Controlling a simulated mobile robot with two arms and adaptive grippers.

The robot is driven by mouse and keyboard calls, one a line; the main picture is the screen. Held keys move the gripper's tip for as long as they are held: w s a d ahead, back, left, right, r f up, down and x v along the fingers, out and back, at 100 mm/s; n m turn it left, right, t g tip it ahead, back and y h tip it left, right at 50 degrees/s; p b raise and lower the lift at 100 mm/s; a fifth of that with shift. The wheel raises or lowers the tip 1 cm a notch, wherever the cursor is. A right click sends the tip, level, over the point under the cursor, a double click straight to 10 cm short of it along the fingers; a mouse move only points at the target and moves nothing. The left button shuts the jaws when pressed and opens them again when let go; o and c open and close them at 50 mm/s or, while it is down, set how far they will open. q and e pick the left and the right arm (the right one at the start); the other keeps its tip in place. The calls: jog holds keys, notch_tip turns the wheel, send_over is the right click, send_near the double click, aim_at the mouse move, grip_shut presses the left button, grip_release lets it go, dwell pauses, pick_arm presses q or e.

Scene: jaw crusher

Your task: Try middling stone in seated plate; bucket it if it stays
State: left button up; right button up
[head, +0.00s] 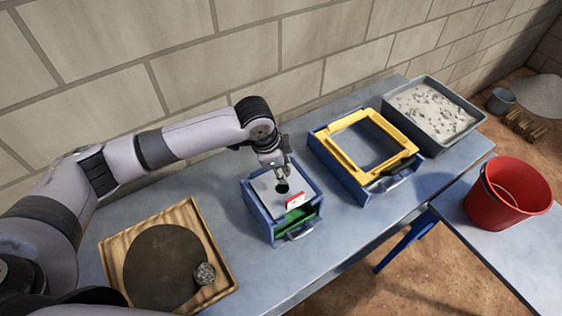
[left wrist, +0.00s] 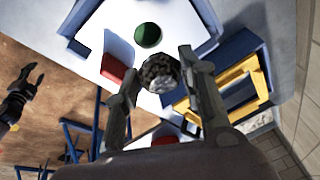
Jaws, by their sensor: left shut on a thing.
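My left gripper (head: 284,176) is shut on a rough grey stone (left wrist: 160,73), held between its two fingers in the left wrist view. The gripper is just above the pale plate (head: 265,185), which lies in the top of a blue box (head: 258,216). The plate has one round hole (head: 282,187), with green showing through it in the left wrist view. The stone appears apart from the hole. A red bucket (head: 507,195) stands at the right. My right gripper (left wrist: 35,73) shows at the left of the left wrist view, fingers apart and empty.
A red-and-white tag (head: 295,201) and green drawer (head: 295,221) are on the box front. Another stone (head: 204,273) lies on a dark round mat in a wooden tray (head: 112,243). A yellow-framed blue box (head: 335,155) and grey gravel tray (head: 466,111) stand right.

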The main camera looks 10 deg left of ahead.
jog(key=shift+s+d, duration=0.15)
jog(key=shift+r, duration=0.15)
pick_arm(q)
jog(key=shift+p, duration=0.5)
jog(key=shift+f+b, duration=0.5)
jog(key=shift+f, duration=0.25)
jog(key=shift+f+b, duration=0.9)
jog(key=shift+f, duration=1.25)
pick_arm(e)
jog(key=shift+s+d+f, duration=0.1)
jog(key=shift+d+f, duration=0.05)
jog(key=shift+f, duration=0.9)
pick_arm(q)
jog(key=o, duration=1.3)
pick_arm(e)
jog(key=shift+a, duration=0.2)
